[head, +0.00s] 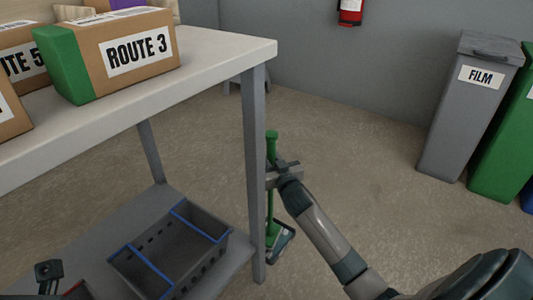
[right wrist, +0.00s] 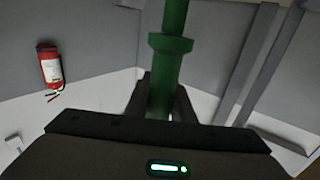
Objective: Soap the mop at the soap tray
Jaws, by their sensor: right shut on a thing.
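The mop has a green upright handle (head: 272,220) with a thicker grip at the top. It stands just right of the table's front leg in the head view. My right gripper (head: 272,175) is shut on the handle below its top. The right wrist view also shows the green handle (right wrist: 166,85) between the dark fingers. At the handle's foot, near the floor, is a dark, blue-grey framed piece (head: 284,243), partly hidden by my arm and the leg. I cannot tell whether it is the mop head alone or includes a tray. No soap tray is clearly visible.
The table (head: 225,55) bears cartons, one a ROUTE 3 box (head: 125,52). Its leg (head: 254,170) stands close to the mop. A grey basket (head: 170,252) is on the lower shelf. A grey FILM bin (head: 465,110) and green bin (head: 508,140) stand right. Open floor lies between.

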